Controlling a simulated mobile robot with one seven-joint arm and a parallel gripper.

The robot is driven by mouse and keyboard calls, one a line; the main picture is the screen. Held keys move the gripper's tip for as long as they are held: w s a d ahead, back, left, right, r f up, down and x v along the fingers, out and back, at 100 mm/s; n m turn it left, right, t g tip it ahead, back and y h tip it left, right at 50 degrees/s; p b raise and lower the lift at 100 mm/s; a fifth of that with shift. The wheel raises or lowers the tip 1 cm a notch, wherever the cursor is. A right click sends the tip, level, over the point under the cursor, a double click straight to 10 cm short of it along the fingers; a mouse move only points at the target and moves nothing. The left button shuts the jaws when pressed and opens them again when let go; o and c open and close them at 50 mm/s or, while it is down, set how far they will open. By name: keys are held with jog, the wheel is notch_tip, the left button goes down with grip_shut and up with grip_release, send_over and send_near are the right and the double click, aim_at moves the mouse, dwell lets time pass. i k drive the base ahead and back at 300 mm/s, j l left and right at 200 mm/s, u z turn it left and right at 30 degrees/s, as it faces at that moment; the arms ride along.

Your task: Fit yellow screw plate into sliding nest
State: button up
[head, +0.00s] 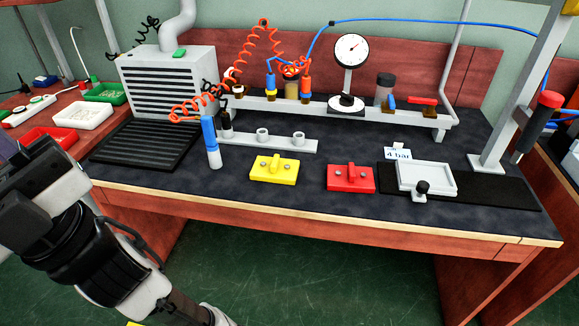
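The yellow screw plate (273,178) lies flat on the dark bench top near its front edge, left of the middle. It has a raised yellow grip in its middle and a round screw head on each side. The sliding nest (427,180) is a light grey, shallow, empty tray on a black rail (497,192) at the right. A black knob (422,187) stands at its front. My arm shows at the lower left, in front of the bench and apart from the plate and nest. My gripper's fingers do not show.
A red plate (350,179) lies between the yellow plate and the nest. A blue-and-white tool (211,143) hangs on a red coil at the left. A grey bar with pegs (268,144) and a gauge rack stand behind. A post (513,110) rises at the right.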

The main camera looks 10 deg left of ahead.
aim_at(420, 177)
jog(key=i+l, duration=0.25)
jog(key=l, duration=0.15)
jog(key=i+l, duration=0.25)
jog(key=l, duration=0.15)
jog(key=i+l+u, duration=0.15)
jog(key=l+u, duration=0.2)
jog(key=i+l+u, duration=0.15)
jog(key=l+u, duration=0.2)
jog(key=j+u, duration=0.1)
jog(key=u, duration=0.95)
